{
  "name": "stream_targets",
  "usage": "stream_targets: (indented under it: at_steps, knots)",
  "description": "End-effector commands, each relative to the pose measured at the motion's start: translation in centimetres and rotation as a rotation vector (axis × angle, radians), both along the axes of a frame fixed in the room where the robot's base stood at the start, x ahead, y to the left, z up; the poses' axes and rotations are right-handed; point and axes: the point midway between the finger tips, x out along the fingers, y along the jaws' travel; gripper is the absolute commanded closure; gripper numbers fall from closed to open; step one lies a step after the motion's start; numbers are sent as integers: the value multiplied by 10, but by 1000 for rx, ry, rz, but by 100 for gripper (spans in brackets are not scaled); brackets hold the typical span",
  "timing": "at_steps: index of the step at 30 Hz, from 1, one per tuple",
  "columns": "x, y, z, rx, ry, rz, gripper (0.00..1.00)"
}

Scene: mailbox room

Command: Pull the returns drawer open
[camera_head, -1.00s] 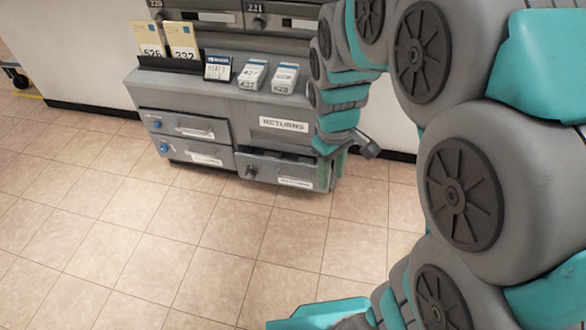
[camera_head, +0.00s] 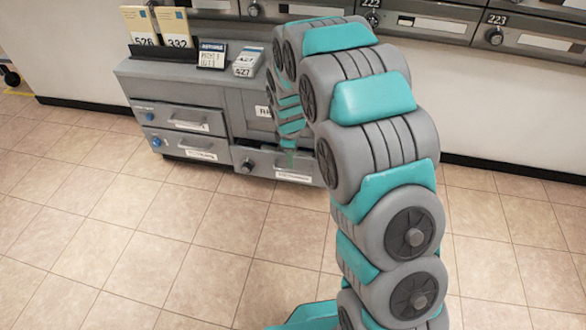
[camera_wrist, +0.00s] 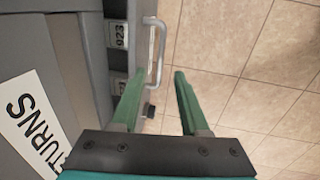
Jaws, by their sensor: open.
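The returns drawer (camera_head: 265,167) is the lower right drawer of the grey cabinet, with a dark knob at its left end. It appears to stand slightly out from the cabinet, though my arm hides its right part. My gripper (camera_head: 290,157) is at its top front, mostly hidden behind my arm. In the wrist view, the green fingers of my gripper (camera_wrist: 157,78) are spread apart. A silver bar handle (camera_wrist: 161,50) lies just beyond the fingertips, its near end between them in the picture. I cannot tell whether they touch. The returns sign (camera_wrist: 32,130) is at the left.
Two other drawers (camera_head: 180,118) are at the cabinet's left, both shut. Cards and a boxed parcel (camera_head: 248,63) stand on the cabinet top. Mailboxes (camera_head: 430,20) line the wall above. The tiled floor (camera_head: 190,250) in front is clear.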

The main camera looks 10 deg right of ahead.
Motion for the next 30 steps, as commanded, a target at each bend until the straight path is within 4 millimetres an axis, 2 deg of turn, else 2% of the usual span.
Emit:
stream_targets:
  at_steps: [15,24,30]
  knots:
    - [10,-5,-68,0,4,-2,55]
    - [12,-5,-71,1,0,-3,55]
    - [12,-5,-71,1,0,-3,77]
